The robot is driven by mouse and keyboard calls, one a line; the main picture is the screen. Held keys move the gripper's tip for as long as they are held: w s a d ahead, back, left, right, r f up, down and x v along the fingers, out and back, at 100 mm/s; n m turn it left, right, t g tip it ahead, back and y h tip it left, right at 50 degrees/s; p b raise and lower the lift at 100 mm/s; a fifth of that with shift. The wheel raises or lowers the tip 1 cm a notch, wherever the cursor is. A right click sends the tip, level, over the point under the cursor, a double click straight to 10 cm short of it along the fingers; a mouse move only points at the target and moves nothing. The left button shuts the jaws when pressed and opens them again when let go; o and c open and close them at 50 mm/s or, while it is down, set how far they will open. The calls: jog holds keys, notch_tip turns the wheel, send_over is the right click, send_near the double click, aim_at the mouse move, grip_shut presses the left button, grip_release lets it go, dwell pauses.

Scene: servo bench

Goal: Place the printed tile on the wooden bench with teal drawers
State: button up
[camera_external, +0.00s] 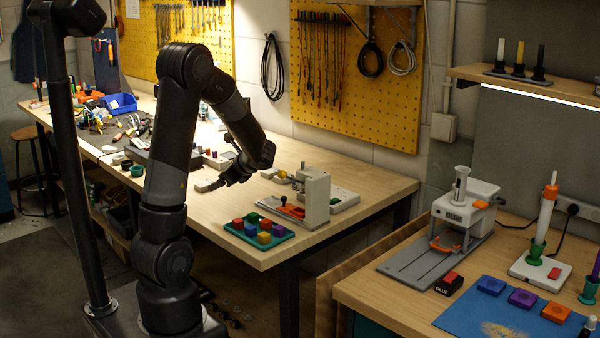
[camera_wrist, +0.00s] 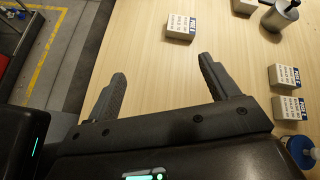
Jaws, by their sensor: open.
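My gripper (camera_external: 222,184) is over the long wooden workbench; in the wrist view its two dark fingers (camera_wrist: 163,72) are spread, with only bare wood between them. A small white block with a blue printed label (camera_wrist: 181,26) lies on the wood just beyond the fingertips, not touched. I cannot tell for sure which is the printed tile. The wooden bench with a teal front (camera_external: 405,291) stands at the lower right in the external view, its drawers mostly cut off.
A teal tray of coloured cubes (camera_external: 275,241) and a beige fixture (camera_external: 315,196) stand right of my gripper. A gap separates the benches.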

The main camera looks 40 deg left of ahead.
aim_at(206, 183)
jog(key=w+a+f+m, duration=0.1)
jog(key=w+a+f+m+y, duration=0.1)
jog(key=a+f+m, duration=0.1)
jog(key=w+a+f+m+y, duration=0.1)
jog(key=w+a+m, duration=0.1)
jog(key=shift+f+t, duration=0.35)
jog(key=shift+t, duration=0.05)
jog(key=x, duration=0.5)
jog(key=shift+a, duration=0.15)
jog(key=shift+s+r+x, duration=0.1)
jog(key=shift+s+x, duration=0.05)
jog(key=shift+x, duration=0.75)
jog(key=shift+s+r+x, duration=0.1)
jog(key=shift+x, duration=0.8)
jog(key=shift+s+r+x, duration=0.1)
jog(key=shift+s+x, duration=0.05)
jog(key=shift+x, duration=0.7)
jog(key=shift+a, duration=0.15)
jog(key=shift+c, duration=0.2)
jog(key=c, duration=1.1)
jog(key=shift+r, duration=0.1)
